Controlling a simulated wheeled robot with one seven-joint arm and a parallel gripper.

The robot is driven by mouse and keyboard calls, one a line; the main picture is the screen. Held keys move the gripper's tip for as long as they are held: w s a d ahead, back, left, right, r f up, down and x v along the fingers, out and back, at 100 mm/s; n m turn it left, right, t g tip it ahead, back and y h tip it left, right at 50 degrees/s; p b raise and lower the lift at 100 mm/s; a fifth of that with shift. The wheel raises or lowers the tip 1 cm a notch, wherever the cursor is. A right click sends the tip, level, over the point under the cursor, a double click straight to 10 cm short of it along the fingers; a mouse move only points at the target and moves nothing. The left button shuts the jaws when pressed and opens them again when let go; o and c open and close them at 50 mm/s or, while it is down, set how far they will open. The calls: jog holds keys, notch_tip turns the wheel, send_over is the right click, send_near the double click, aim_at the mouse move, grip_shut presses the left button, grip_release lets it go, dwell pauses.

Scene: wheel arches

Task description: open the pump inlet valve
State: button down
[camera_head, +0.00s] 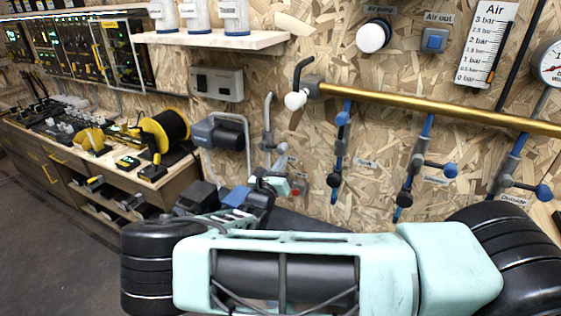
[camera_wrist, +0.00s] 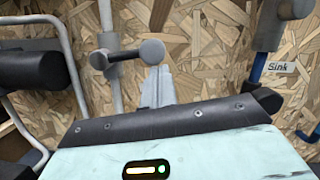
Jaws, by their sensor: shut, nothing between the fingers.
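A small valve with a grey knob on its lever (camera_head: 282,148) sits on a grey vertical pipe (camera_head: 269,110), just right of the dark pump (camera_head: 220,133). No label shows on this valve, so I cannot tell if it is the inlet one. In the wrist view the lever's round grey knob (camera_wrist: 152,51) points toward the camera, and a dark valve end (camera_wrist: 98,60) sits on the pipe. My gripper (camera_head: 272,180) is below the knob in the head view. In the wrist view its closed fingers (camera_wrist: 158,86) are just below the knob; I cannot tell if they touch it.
Blue-handled valves (camera_head: 336,181) hang from a brass pipe (camera_head: 430,107) to the right; a "Sink" label (camera_wrist: 283,67) is beside one. A white shelf (camera_head: 215,40) is above. A bench (camera_head: 60,160) with a black-and-yellow reel (camera_head: 165,130) stands left. Floor is clear at lower left.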

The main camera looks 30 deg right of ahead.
aim_at(283, 149)
notch_tip(283, 149, up, 4)
jog(key=n+p, duration=0.2)
jog(key=n+y+p, duration=0.1)
jog(key=n+p, duration=0.1)
jog(key=shift+f+n+t+p, duration=0.2)
jog(key=shift+n+t+p, duration=0.1)
jog(key=shift+t+p, duration=0.1)
jog(key=w+a+r+n+y+p, duration=0.2)
jog(key=r+n+p, duration=0.4)
jog(key=n, duration=0.5)
jog(key=w+y+p, duration=0.1)
jog(key=w+p, duration=0.1)
jog(key=shift+a+n+p, duration=0.3)
jog(key=shift+a+p, duration=0.05)
jog(key=shift+w, duration=0.1)
